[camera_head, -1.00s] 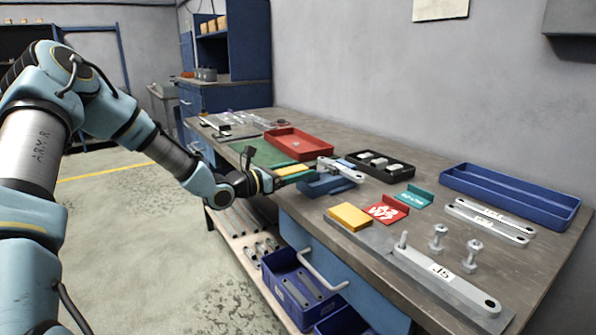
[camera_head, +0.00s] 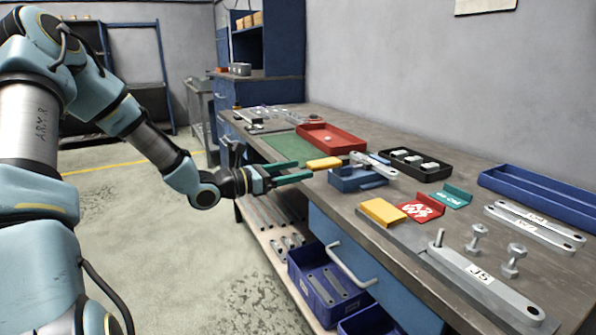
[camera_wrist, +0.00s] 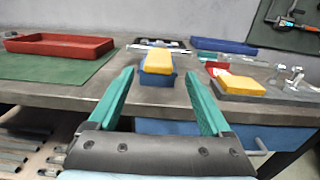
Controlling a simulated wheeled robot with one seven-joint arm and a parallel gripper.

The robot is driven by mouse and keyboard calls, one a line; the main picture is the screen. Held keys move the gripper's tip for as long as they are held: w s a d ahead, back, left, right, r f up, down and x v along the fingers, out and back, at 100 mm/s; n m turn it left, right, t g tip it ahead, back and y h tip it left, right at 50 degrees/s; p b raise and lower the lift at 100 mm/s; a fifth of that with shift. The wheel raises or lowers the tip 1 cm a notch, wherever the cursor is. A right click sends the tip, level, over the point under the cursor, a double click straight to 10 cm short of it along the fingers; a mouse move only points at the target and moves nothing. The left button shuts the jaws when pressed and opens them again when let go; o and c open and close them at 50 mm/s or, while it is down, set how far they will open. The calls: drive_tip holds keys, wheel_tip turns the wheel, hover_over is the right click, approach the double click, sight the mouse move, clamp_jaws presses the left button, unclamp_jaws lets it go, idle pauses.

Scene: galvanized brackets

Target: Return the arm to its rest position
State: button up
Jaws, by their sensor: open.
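My gripper (camera_head: 289,174) has teal fingers spread apart with nothing between them. In the head view it points at the workbench (camera_head: 345,133) from its front edge, left of a blue block-like fixture (camera_head: 357,180). A yellow block (camera_head: 324,163) shows just beyond the fingertips. In the wrist view the fingers of my gripper (camera_wrist: 165,95) frame the yellow block (camera_wrist: 159,61), which lies on top of the blue fixture (camera_wrist: 157,79), apart from the fingers. My arm reaches in from the left, bent at its elbow.
A red tray (camera_head: 331,146) and green mat (camera_head: 285,147) lie to the left on the bench. Another yellow block (camera_head: 383,212), a red bracket (camera_head: 421,207), upright bolts and a long metal bar (camera_head: 483,278) lie to the right. The floor (camera_head: 190,265) left of the bench is open.

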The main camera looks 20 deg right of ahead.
drive_tip(key=s+a+f+m+g+y+p, duration=0.1)
drive_tip(key=s+a+f+m+g+y, duration=0.15)
drive_tip(key=s+a+m+y, duration=0.35)
drive_tip(key=s+a+f+m+g+y+p, duration=0.2)
drive_tip(key=s+a+f+m+y, duration=0.1)
drive_tip(key=s+a+m+y, duration=0.25)
drive_tip(key=a+r+m+t+y+p, duration=0.1)
drive_tip(key=a+r+m+t+y, duration=0.1)
drive_tip(key=a, duration=0.9)
drive_tip(key=a+r+m+t+y+p, duration=0.1)
drive_tip(key=a+r+m+t+y, duration=0.2)
drive_tip(key=a, duration=0.9)
drive_tip(key=r+m+y, duration=0.1)
drive_tip(key=m, duration=0.2)
drive_tip(key=shift+s+a, duration=0.2)
drive_tip(key=shift+s, duration=0.05)
